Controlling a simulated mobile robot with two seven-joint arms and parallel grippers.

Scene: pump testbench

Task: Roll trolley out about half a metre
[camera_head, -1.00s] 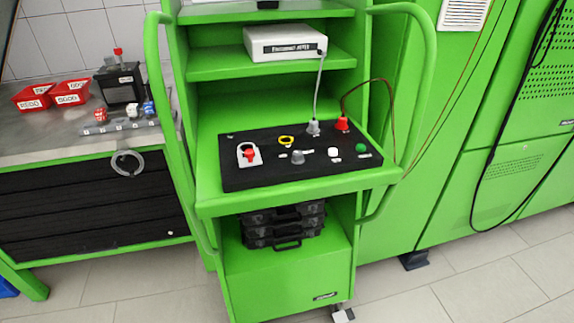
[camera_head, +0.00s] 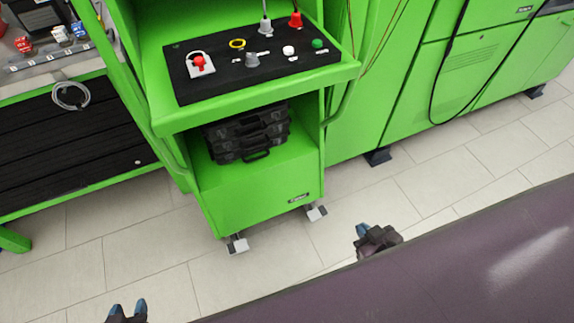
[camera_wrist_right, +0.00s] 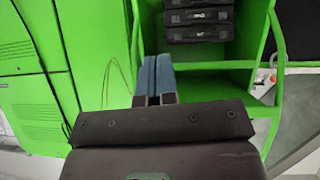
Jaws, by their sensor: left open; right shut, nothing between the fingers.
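The green trolley (camera_head: 265,196) stands upright on the tiled floor, its front facing me. Its black tool mat (camera_head: 262,68) carries several knobs and plugs, and black cases (camera_head: 247,135) sit on the shelf below. Two front casters (camera_head: 237,244) with grey pedals show under it. My left gripper (camera_head: 127,308) is open and empty at the bottom edge, apart from the trolley. My right gripper (camera_head: 364,230) is shut and empty, low at the trolley's front right, not touching it. In the right wrist view its fingers (camera_wrist_right: 152,75) are together, with the trolley (camera_wrist_right: 213,52) beyond.
A green cabinet (camera_head: 385,95) stands behind and to the right, with a dark foot (camera_head: 378,156). The tiled floor (camera_head: 165,255) in front of the trolley is clear.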

